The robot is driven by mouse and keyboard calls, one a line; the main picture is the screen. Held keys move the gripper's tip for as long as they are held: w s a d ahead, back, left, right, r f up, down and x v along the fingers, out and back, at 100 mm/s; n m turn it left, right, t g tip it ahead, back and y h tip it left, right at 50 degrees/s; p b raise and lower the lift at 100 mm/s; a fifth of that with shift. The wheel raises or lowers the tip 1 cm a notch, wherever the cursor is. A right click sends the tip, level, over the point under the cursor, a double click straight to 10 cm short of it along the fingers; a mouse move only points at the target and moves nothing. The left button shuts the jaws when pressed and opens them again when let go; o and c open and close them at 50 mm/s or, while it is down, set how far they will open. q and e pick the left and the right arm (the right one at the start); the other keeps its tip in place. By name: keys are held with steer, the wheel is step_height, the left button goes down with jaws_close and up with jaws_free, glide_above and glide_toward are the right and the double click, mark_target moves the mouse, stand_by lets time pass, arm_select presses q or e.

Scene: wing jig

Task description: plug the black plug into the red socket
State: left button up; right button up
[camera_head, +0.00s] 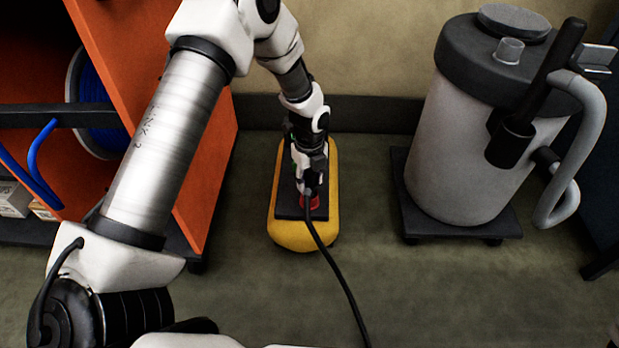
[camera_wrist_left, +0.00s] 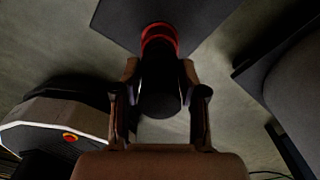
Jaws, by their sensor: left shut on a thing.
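My left gripper (camera_head: 309,184) reaches down over a yellow unit with a dark top plate. It is shut on the black plug (camera_wrist_left: 160,88), which stands between the two fingers in the left wrist view. The red socket (camera_head: 312,202) sits on the dark plate; it also shows in the left wrist view (camera_wrist_left: 160,36) as a red ring. The plug's front end meets or overlaps the red ring there. The fingers and plug hide the socket's mouth, so I cannot tell how deep the plug is. My right gripper is not in view.
The yellow unit (camera_head: 289,236) stands on the floor near the wall. A black cable (camera_head: 342,277) trails from the plug toward the front. A grey canister (camera_head: 462,150) on a dark wheeled base stands at right. An orange cabinet (camera_head: 205,190) with blue hose is at left.

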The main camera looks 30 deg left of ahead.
arm_select(q)
steer(key=shift+f, duration=1.1)
steer(key=o, duration=1.2)
steer(key=shift+r, duration=0.1)
step_height(320, 180, up, 12)
steer(key=shift+f, duration=0.1)
